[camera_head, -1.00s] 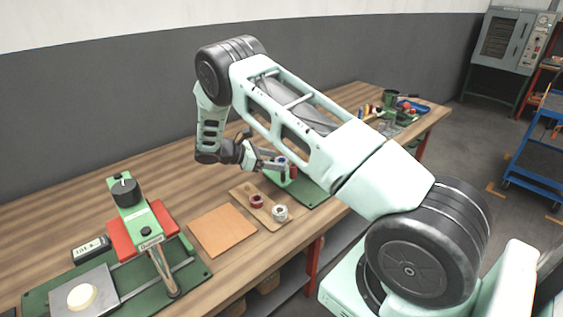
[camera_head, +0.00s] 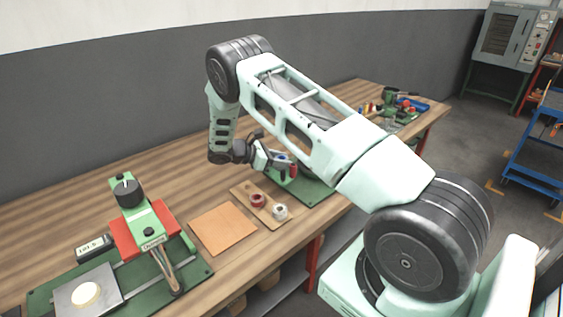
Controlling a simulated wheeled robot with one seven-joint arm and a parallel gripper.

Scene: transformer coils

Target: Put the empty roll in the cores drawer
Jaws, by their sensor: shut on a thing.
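My gripper (camera_head: 280,162) is over the middle of the workbench, beside a small green fixture with red and blue parts (camera_head: 293,171). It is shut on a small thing. I cannot make out what the thing is at this size, and cannot tell whether it touches the fixture. A dark red roll (camera_head: 257,201) and a pale roll (camera_head: 279,211) stand on a narrow wooden board (camera_head: 268,220) in front of my gripper. I cannot tell which roll is the empty one. No cores drawer can be made out.
A brown square pad (camera_head: 222,228) lies left of the board. A green press-like device (camera_head: 140,215) and a small display (camera_head: 94,248) stand at the left. Tools and a blue tray (camera_head: 413,103) are at the far right end. Wooden items (camera_head: 267,282) show below the benchtop.

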